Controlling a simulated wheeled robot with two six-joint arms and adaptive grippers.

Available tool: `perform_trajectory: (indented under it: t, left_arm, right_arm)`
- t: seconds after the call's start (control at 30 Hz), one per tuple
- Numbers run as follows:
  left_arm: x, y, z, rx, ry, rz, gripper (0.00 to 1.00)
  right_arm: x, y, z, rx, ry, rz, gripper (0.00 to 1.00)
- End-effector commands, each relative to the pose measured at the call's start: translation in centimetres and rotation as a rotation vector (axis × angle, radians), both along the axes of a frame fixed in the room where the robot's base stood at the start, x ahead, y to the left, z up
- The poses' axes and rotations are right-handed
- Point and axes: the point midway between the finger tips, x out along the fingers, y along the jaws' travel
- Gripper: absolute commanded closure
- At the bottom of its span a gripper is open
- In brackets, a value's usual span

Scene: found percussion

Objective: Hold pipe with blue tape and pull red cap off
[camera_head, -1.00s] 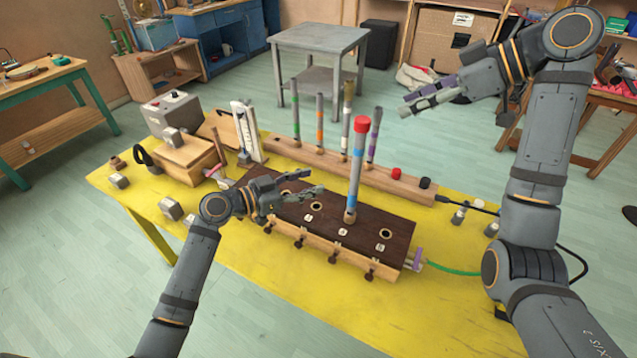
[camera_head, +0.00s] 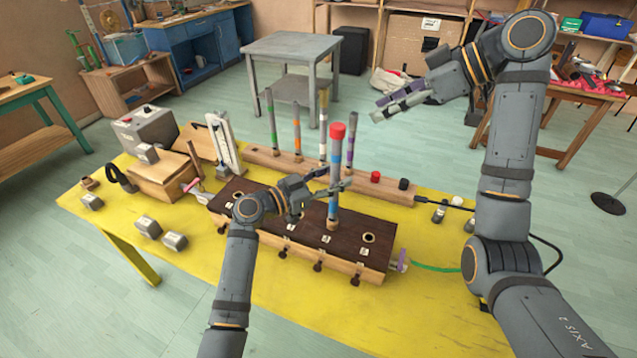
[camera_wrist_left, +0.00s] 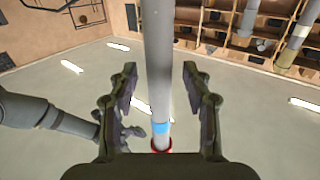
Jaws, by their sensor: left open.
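The pipe with blue tape (camera_head: 334,205) stands upright in a hole of the dark wooden block (camera_head: 290,228) on the yellow table. The red cap (camera_head: 337,131) sits on its top end. My left gripper (camera_head: 332,180) is open at the pipe's mid-height, below the cap. In the left wrist view the pipe (camera_wrist_left: 158,60) passes between the two spread fingers, with a gap on each side; the blue band (camera_wrist_left: 160,128) and red cap (camera_wrist_left: 161,147) show low there. My right gripper (camera_head: 376,108) is open and empty, in the air to the right of the cap.
A long wooden rack (camera_head: 290,168) behind the block holds several taped pipes, a loose red cap (camera_head: 376,176) and a black cap (camera_head: 404,184). Grey weights (camera_head: 148,226) and a wooden box (camera_head: 163,178) stand at left. The table's front right is clear.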

Motion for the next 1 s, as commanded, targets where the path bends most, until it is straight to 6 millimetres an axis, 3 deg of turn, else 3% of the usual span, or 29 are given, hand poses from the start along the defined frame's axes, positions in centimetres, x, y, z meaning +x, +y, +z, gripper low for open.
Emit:
perform_trajectory:
  t: [0.33,0.7,1.0]
  left_arm:
    - [0.38,-0.56,0.02,0.001,-0.001,0.0,0.51]
    - [0.37,-0.53,0.01,0.0,0.0,0.0,1.0]
    - [0.37,-0.52,0.01,0.0,0.0,0.0,1.0]
  right_arm:
    - [-0.01,0.01,0.01,0.0,0.0,0.0,0.62]
    - [0.0,0.0,0.0,0.0,0.0,0.0,0.62]
    - [0.0,0.01,0.01,0.0,0.0,0.0,0.62]
